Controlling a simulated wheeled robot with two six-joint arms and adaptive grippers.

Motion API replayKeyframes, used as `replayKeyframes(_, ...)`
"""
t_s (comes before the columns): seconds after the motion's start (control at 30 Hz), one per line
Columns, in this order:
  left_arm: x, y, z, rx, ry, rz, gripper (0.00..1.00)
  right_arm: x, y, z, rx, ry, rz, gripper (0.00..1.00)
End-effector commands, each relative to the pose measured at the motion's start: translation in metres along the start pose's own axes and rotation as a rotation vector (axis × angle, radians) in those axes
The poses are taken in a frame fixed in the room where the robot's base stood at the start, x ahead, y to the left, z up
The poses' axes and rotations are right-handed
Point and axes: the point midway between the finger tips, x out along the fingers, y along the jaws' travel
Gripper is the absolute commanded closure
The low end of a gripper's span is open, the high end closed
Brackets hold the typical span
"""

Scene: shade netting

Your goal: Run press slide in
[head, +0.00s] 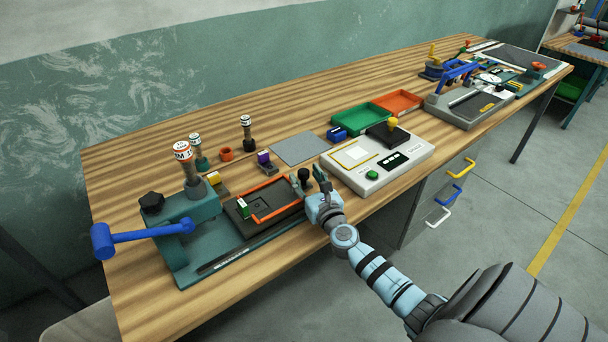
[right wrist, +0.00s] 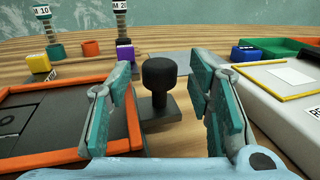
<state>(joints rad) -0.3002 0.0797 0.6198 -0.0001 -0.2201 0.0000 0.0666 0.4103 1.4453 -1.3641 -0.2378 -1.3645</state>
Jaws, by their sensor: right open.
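The teal press (head: 190,232) stands at the near left of the bench, with a blue lever (head: 140,235) and a black star knob on top. Its dark slide (head: 232,222), with an orange frame (head: 262,214), lies out to the right of the press head. A black knob (head: 304,175) stands at the slide's right end; it shows upright in the right wrist view (right wrist: 159,78). My right gripper (head: 312,186) is open at this knob, one finger on each side with gaps, apparently not touching. My left gripper is not in view.
A white console (head: 408,168) with a green button stands close right of my right gripper. Behind the slide are a purple block (head: 263,157), stamps with labelled tops (head: 247,130) and a grey mat (head: 300,148). Green (head: 360,117) and orange trays lie farther back.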

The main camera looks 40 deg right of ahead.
Motion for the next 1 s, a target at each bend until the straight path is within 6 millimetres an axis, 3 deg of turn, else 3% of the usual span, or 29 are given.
replayKeyframes(0.17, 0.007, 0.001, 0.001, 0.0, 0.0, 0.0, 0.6, 0.02, 0.0, -0.001, 0.002, 0.0, 0.0, 0.53)
replayKeyframes(0.43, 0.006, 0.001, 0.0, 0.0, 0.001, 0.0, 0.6, 0.023, 0.0, -0.001, 0.002, 0.001, 0.0, 0.53)
replayKeyframes(0.73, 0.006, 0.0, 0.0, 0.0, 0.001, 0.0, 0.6, 0.022, 0.0, -0.001, 0.002, 0.0, -0.001, 0.99)
replayKeyframes(1.0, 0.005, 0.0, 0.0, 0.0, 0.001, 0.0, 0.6, 0.022, 0.002, -0.001, 0.003, 0.001, -0.001, 1.0)
